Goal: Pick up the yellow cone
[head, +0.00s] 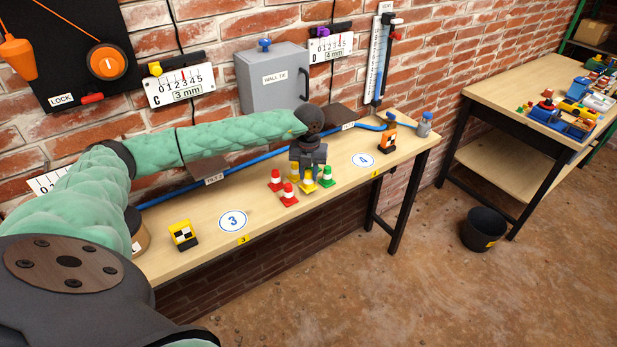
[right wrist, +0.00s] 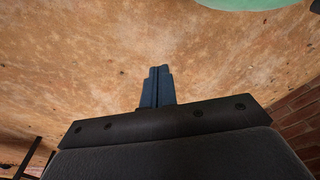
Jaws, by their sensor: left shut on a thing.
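In the head view my left gripper (head: 308,174) points down over the wall bench, among a group of small cones. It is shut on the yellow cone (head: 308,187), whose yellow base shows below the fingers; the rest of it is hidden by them. I cannot tell whether its base touches the bench. Red-and-white cones (head: 289,196) stand to the left and in front. A green-and-white cone (head: 328,178) stands close on the right. In the right wrist view my right gripper (right wrist: 158,72) has its fingers together with nothing between them, above the brown floor.
The bench (head: 205,255) carries a yellow-and-black block (head: 183,235) at left and an orange item (head: 389,140) at right. A blue hose (head: 265,157) runs along the back by the wall. A grey box (head: 272,80) hangs above. A black bucket (head: 484,229) stands on the floor.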

